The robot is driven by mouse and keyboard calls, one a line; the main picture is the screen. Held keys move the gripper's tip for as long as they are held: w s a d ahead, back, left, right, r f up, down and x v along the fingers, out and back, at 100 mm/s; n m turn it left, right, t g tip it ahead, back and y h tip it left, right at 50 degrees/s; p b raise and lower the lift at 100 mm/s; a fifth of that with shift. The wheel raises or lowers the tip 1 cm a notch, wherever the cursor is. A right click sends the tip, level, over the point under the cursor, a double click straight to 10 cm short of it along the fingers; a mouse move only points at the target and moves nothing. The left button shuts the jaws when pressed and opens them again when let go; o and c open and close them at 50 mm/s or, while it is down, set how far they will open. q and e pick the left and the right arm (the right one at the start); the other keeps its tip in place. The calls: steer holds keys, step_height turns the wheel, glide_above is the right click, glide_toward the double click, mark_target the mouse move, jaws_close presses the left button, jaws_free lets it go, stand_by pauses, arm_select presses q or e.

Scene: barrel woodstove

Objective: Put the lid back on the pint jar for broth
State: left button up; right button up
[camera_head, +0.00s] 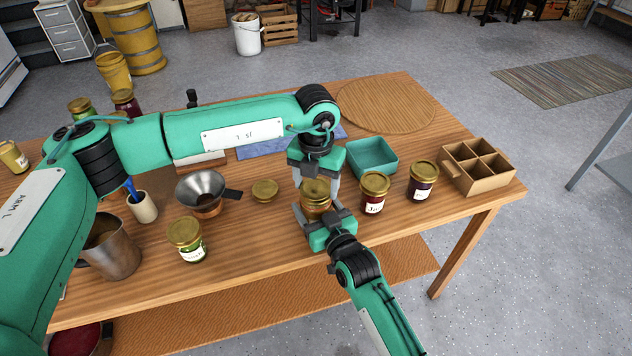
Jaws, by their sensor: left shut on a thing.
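A jar with brownish contents (316,208) stands near the table's front edge, between my two grippers. A gold lid (315,185) is at its top; I cannot tell whether it is seated or just above the rim. My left gripper (315,187) reaches down from above, with its fingers shut on opposite sides of the lid. My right gripper (322,212) comes from the front, low at the jar, with a finger at each side. Whether its fingers press on the glass is hidden. Another gold lid (265,190) lies on the table to the left.
Right of the jar stand two gold-lidded jars (374,193) (422,181), a teal bin (371,157) and a divided cardboard box (477,166). A round board (386,104) lies behind.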

arm_select(q)
steer(key=m, duration=0.9)
steer(key=shift+m, duration=0.4)
steer(key=m, duration=0.4)
steer(key=shift+m, duration=0.4)
steer(key=m, duration=0.5)
steer(key=o, duration=1.2)
steer(key=shift+c, duration=0.2)
step_height(320, 180, up, 12)
